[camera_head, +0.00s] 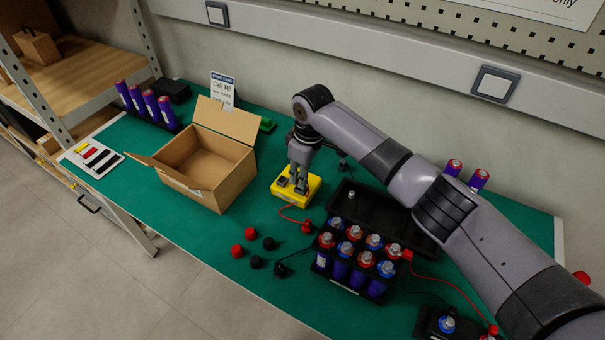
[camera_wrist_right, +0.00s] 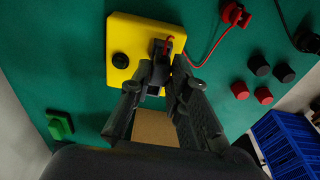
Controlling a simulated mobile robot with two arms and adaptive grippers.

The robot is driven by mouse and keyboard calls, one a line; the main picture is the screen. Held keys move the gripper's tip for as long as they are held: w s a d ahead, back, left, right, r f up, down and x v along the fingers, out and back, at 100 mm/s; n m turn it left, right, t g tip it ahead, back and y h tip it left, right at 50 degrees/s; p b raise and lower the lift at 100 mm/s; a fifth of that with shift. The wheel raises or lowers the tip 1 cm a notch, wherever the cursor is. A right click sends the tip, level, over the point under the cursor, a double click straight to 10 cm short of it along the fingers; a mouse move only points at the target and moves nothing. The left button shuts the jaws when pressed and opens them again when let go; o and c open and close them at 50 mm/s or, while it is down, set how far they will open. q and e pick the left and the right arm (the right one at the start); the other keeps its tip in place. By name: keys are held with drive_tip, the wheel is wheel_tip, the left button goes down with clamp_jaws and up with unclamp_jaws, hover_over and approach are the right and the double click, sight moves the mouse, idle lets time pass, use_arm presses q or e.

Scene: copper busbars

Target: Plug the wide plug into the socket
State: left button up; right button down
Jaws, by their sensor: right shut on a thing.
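A yellow box (camera_head: 312,187) stands on the green table; it also fills the upper middle of the wrist view (camera_wrist_right: 118,30). It has a round black part (camera_wrist_right: 120,61) on its top. My right gripper (camera_head: 299,185) points down at the box. In the wrist view its fingers (camera_wrist_right: 166,76) are shut on a dark plug (camera_wrist_right: 158,48) with a red bit at its edge, beside the round black part. The fingers hide part of the plug and the box under it, so I cannot tell whether it is seated. My left gripper is not in view.
A red lead (camera_wrist_right: 208,50) runs from the box area to a red clamp (camera_wrist_right: 236,15). Red and black caps (camera_head: 250,233) lie loose in front. An open cardboard box (camera_head: 225,182) stands left. A black crate of cells (camera_head: 345,285) stands right.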

drive_tip(key=shift+f, duration=0.55)
drive_tip(key=shift+f, duration=0.1)
drive_tip(key=shift+f, duration=0.15)
drive_tip(key=c, duration=1.4)
unclamp_jaws()
drive_tip(key=shift+c, duration=0.2)
wheel_tip(320, 180, up, 6)
drive_tip(key=p, duration=0.6)
drive_tip(key=shift+p, duration=0.4)
